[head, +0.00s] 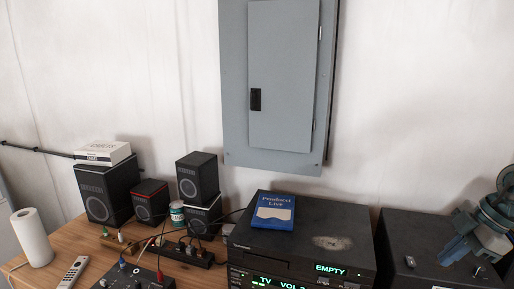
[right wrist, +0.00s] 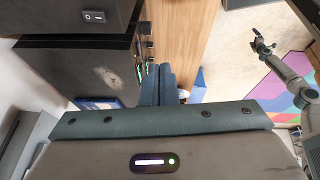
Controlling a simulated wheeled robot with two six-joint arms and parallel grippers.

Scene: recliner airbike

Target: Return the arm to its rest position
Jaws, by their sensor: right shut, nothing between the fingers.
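My right gripper (head: 488,222) is at the right edge of the head view, in front of the black box there. It is raised above the top of that box, with its blue-grey body partly cut off by the frame. In the right wrist view its two dark blue fingers (right wrist: 160,84) are together, with nothing between them. My left gripper is not in the head view.
A black receiver (head: 330,243) carries a blue book (head: 273,211). A black box (head: 425,235) stands right of it. Several speakers (head: 108,190), a paper roll (head: 32,237) and a remote (head: 73,272) are at left. A grey jointed arm (right wrist: 288,75) over a coloured mat is unidentified.

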